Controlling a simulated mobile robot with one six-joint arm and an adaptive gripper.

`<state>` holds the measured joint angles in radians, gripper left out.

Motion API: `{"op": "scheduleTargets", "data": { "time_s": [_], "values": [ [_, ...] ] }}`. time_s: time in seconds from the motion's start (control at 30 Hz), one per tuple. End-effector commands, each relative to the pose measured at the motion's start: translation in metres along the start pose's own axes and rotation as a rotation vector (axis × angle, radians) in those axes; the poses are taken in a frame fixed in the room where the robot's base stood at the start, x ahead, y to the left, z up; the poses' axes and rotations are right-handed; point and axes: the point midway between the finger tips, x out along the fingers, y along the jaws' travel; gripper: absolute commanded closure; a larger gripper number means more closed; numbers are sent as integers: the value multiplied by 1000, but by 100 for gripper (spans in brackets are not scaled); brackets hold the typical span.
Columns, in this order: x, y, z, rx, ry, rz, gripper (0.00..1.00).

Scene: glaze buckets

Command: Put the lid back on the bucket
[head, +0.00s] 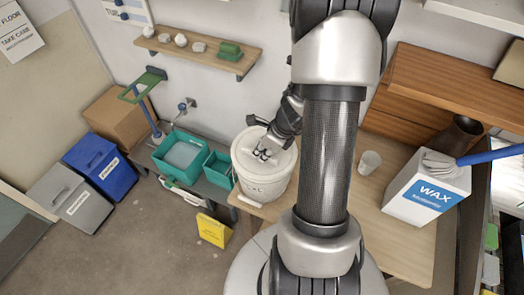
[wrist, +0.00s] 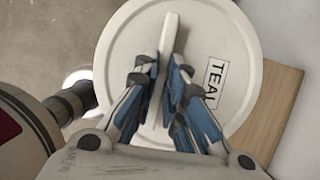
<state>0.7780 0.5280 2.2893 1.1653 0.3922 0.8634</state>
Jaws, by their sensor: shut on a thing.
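The round white lid (head: 283,160) is over the top of the white bucket (head: 265,188), which stands upright at the left end of the wooden table. In the wrist view the lid (wrist: 130,40) has a raised bar handle (wrist: 169,32) and a label reading TEAL (wrist: 215,78). My gripper (head: 263,154) reaches down from above, and its fingers (wrist: 162,88) are shut on the bar handle from both sides. The lid looks roughly centred over the bucket. I cannot tell whether it rests fully on the rim or sits slightly above it. The lid hides the bucket's mouth.
Left of the bucket are teal basins (head: 180,154) on a low bench. A yellow sign (head: 213,230), a blue bin (head: 101,165) and a grey bin (head: 68,198) are on the floor.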

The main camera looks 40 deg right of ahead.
Motion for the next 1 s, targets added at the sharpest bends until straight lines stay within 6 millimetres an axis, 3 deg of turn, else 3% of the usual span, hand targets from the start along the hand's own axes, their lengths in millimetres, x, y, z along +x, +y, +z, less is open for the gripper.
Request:
{"op": "scheduleTargets", "data": {
  "time_s": [0.27, 0.3, 0.6, 0.83, 1.0],
  "values": [
    [0, 0, 0, 0, 0, 0, 100],
    [0, 0, 0, 0, 0, 0, 87],
    [0, 0, 0, 0, 0, 0, 67],
    [0, 0, 0, 0, 0, 0, 66],
    [0, 0, 0, 0, 0, 0, 55]
  ]
}}
